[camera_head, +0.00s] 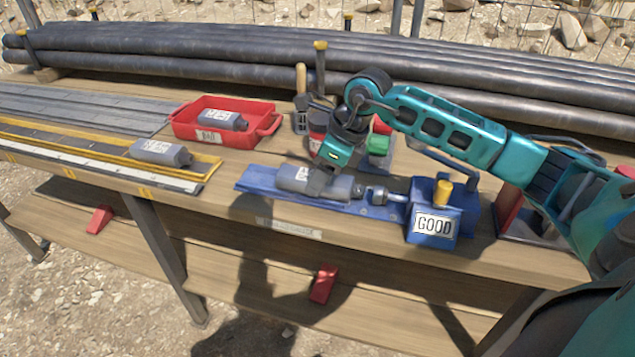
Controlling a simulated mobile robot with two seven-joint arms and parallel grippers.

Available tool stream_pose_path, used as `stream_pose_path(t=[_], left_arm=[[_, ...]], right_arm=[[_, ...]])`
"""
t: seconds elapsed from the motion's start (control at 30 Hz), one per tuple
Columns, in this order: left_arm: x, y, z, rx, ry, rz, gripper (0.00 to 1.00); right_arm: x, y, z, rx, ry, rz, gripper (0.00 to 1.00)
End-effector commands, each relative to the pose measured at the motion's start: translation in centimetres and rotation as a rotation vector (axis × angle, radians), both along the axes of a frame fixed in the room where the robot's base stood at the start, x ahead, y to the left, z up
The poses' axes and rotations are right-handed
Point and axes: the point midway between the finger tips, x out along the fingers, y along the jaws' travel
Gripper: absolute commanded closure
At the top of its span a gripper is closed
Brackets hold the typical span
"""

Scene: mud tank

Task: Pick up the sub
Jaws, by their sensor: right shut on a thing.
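A grey sub (292,178) with a white label lies on its side in the blue test stand (258,187). Its narrower end points right, toward the stand's metal fitting (377,195). My right gripper (322,183) reaches down from above and is shut on this sub, around its middle. The fingers hide part of the sub. A second grey sub (222,120) lies in the red tray (195,133) at the back. A third grey sub (161,152) lies on the yellow-edged rack (207,166) at the left. My left gripper is out of view.
The blue block with the "GOOD" sign (433,226) and a yellow knob stands right of the held sub. Tools and a green-topped item (378,145) stand behind my gripper. Long dark pipes (200,48) line the back. Bare wood lies between the rack and the stand.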

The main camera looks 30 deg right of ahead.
Motion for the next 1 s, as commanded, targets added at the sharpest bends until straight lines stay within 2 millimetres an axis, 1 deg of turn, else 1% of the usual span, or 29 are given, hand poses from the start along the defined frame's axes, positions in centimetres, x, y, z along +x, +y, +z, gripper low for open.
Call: stream_pose_path(t=[0.03, 0.3, 0.57, 0.67, 0.77, 0.87, 0.97, 1.0], left_arm=[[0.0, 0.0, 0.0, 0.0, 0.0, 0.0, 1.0], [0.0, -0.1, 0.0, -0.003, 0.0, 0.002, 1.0], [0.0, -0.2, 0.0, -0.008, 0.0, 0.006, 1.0], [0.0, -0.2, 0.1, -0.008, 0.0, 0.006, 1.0], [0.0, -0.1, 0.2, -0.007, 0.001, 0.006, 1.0], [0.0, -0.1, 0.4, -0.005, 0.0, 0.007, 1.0], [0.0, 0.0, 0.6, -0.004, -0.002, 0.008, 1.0], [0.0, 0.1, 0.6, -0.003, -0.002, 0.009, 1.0]], right_arm=[[0.0, 0.0, 0.0, 0.0, 0.0, 0.0, 0.66], [0.0, 0.0, 0.0, 0.0, 0.0, 0.0, 0.91], [0.1, 0.0, 0.3, 0.001, -0.004, 0.0, 0.91], [0.1, 0.0, 0.8, 0.001, -0.006, 0.0, 0.91], [0.1, 0.0, 1.7, 0.001, -0.007, 0.0, 0.91], [0.1, 0.0, 3.4, 0.001, -0.008, 0.0, 0.91], [0.2, 0.0, 5.8, 0.001, -0.011, 0.0, 0.91], [0.2, 0.0, 6.9, 0.0, -0.01, 0.0, 0.91]])
